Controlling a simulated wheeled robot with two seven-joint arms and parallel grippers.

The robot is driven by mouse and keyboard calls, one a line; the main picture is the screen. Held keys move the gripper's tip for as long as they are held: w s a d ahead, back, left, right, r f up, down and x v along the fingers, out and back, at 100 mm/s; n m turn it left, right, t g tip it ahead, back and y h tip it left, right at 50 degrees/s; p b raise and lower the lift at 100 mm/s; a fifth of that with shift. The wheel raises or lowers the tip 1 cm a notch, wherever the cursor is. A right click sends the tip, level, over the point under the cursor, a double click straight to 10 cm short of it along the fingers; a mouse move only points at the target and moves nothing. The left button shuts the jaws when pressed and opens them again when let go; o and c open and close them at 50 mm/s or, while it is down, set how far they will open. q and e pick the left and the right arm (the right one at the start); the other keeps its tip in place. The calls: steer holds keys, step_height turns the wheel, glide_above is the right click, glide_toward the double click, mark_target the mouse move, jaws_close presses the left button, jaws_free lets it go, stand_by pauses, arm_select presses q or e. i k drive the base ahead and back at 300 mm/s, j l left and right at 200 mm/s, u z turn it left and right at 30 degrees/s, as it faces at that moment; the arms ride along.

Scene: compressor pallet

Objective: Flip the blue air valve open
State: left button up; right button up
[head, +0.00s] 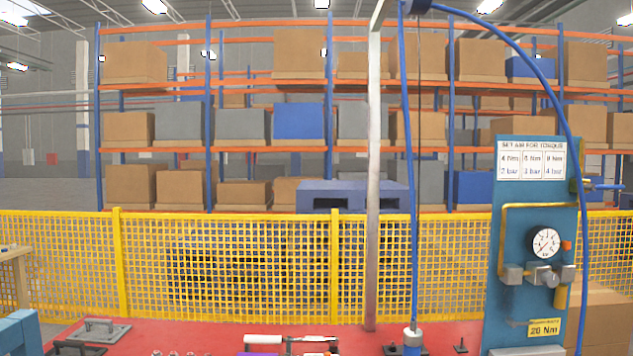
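A blue panel (511,236) stands upright at the right. On its right edge a yellow fitting carries a blue valve lever (603,187) that points sideways to the right, about level. A blue hose passes close by the valve and partly crosses in front of it. The panel also carries a round pressure gauge (546,242) with a grey regulator (540,274) below it and yellow piping. The gauge needle is too small to read surely. Neither of my grippers shows in the head view.
A red surface (215,335) holds a grey handled plate (98,330), a white cylinder (263,340) and small dark parts. A tool (412,340) hangs on a blue hose (407,180) beside a pale post (374,200). A yellow mesh fence (225,265) and shelving stand behind.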

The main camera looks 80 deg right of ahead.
mark_target(592, 187)
steer(key=z, duration=4.2)
steer(key=i+l+z, duration=0.3)
steer(key=i+l, duration=1.15)
steer(key=i, duration=0.15)
